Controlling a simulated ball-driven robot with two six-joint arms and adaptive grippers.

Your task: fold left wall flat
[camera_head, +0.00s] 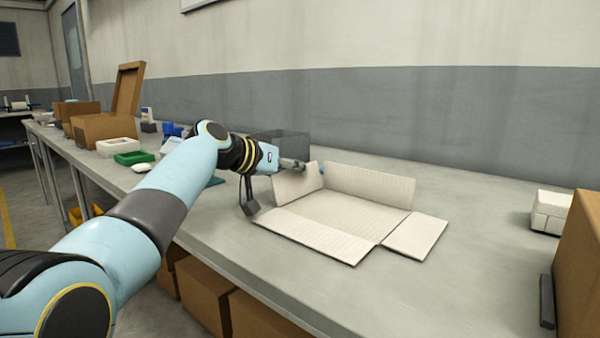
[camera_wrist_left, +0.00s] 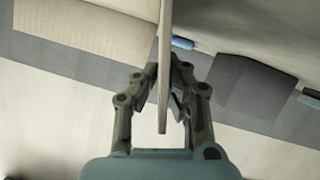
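A white cardboard box (camera_head: 335,212) lies opened out on the grey workbench. Its left wall (camera_head: 297,183) stands up, leaning a little. Its back wall (camera_head: 371,184) is also upright. The front wall (camera_head: 312,236) and right wall (camera_head: 416,236) lie flat. My left gripper (camera_head: 293,164) is at the top edge of the left wall. In the left wrist view, the left wall (camera_wrist_left: 164,70) shows edge-on between the two fingers of the left gripper (camera_wrist_left: 163,78), which look closed on it from both sides. My right gripper is not in view.
A grey bin (camera_head: 284,145) stands behind the left gripper. A green tray (camera_head: 134,158), white tray (camera_head: 116,147) and brown boxes (camera_head: 102,128) are farther left. A brown box (camera_head: 580,270) and white block (camera_head: 550,211) are at right. The bench (camera_head: 470,225) between is clear.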

